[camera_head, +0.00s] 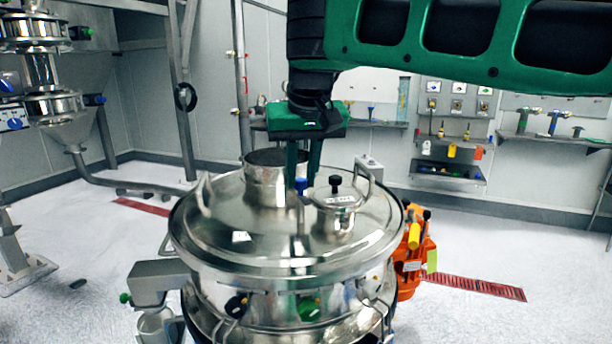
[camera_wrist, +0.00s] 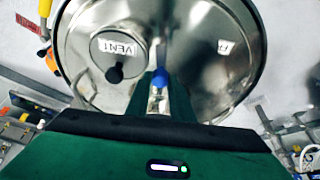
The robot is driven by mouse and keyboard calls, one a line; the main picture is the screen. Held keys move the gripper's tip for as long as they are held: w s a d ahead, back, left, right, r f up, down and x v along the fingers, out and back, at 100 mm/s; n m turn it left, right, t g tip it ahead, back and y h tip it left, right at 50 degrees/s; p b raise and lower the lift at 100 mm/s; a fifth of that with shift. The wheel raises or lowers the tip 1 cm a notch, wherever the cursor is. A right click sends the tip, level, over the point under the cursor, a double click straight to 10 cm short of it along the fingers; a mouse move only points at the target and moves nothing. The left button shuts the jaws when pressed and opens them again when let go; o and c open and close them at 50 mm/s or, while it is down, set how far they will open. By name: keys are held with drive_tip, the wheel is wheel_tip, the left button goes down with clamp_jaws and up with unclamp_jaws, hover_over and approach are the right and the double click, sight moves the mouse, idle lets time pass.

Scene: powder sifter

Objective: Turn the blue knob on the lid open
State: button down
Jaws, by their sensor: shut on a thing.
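The steel lid (camera_head: 260,248) is round and covers the sifter vessel. The blue knob (camera_head: 301,185) stands on the lid, between the wide open pipe (camera_head: 272,185) and the small round vent cap with a black knob (camera_head: 336,187). My green gripper (camera_head: 303,172) points down from above, its fingers on either side of the blue knob and shut on it.
Two lid handles (camera_head: 203,194) stand up at the rim, one left and one right behind the vent cap. An orange device (camera_head: 411,262) hangs at the vessel's right side. Wall shelves with tools (camera_head: 556,140) are far behind.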

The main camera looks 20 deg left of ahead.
drive_tip(key=shift+w+m+h, duration=0.15)
drive_tip(key=shift+m+h, duration=0.25)
drive_tip(key=shift+m, duration=0.8)
drive_tip(key=c, duration=1.6)
unclamp_jaws()
drive_tip(key=shift+o, duration=0.2)
drive_tip(key=shift+s+r, duration=0.35)
drive_tip(key=shift+r, duration=0.3)
drive_tip(key=v, duration=0.9)
drive_tip(key=shift+d, duration=0.1)
